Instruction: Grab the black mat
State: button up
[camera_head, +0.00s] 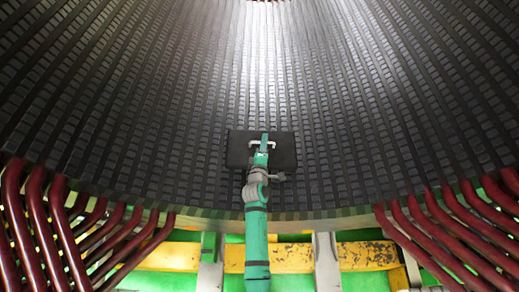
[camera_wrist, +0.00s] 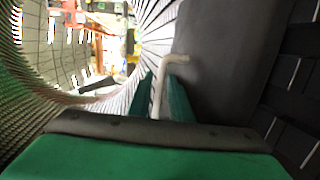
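The black mat (camera_head: 286,150) is a dark, flat rectangular pad with a white handle (camera_head: 270,143). It lies against the ribbed, curved stator wall in the head view. In the wrist view the mat (camera_wrist: 225,60) fills the right of centre as a smooth dark surface. Its white handle (camera_wrist: 176,58) bends down between the green fingers. My gripper (camera_head: 263,142) is at the handle, in front of the middle of the mat. In the wrist view my gripper (camera_wrist: 162,88) has one finger on each side of the handle. Whether the fingers press on it cannot be told.
The dark ribbed stator wall (camera_head: 350,110) surrounds the mat. Thick dark red bars (camera_head: 45,225) stand at the lower left, and more red bars (camera_head: 440,225) at the lower right. A yellow beam (camera_head: 365,255) crosses below the wall. The wall above the mat is clear.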

grip_shut()
jog(key=shift+w, duration=0.1)
jog(key=shift+a, duration=0.4)
jog(key=shift+s+d, duration=0.2)
jog(key=shift+d, duration=0.55)
jog(key=shift+w+a, duration=0.1)
jog(key=shift+a, duration=0.4)
